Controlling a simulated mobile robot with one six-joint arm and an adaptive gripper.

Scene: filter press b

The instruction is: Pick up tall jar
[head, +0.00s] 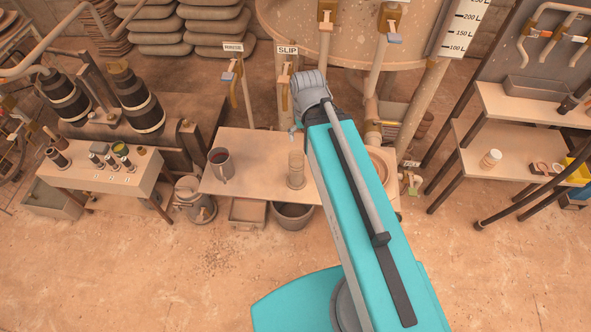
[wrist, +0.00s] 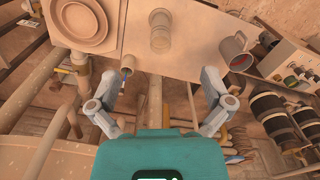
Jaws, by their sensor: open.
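The tall jar (head: 297,170), beige and ribbed, stands upright on the small middle table (head: 250,145), just left of my arm in the head view. In the wrist view the tall jar (wrist: 160,32) shows at top centre, seen from above. My gripper (wrist: 160,77) is open, with its two fingers spread wide and nothing between them. The jar lies beyond the fingertips, roughly in line with the gap, and is not touched. In the head view my gripper is mostly hidden by my wrist.
A grey mug (head: 220,165) with dark red contents stands left of the jar; it also shows in the wrist view (wrist: 235,52). A round stacked dish (wrist: 85,22) lies on the jar's other side. Pipes with valves rise behind the table. A bucket (head: 292,215) stands below.

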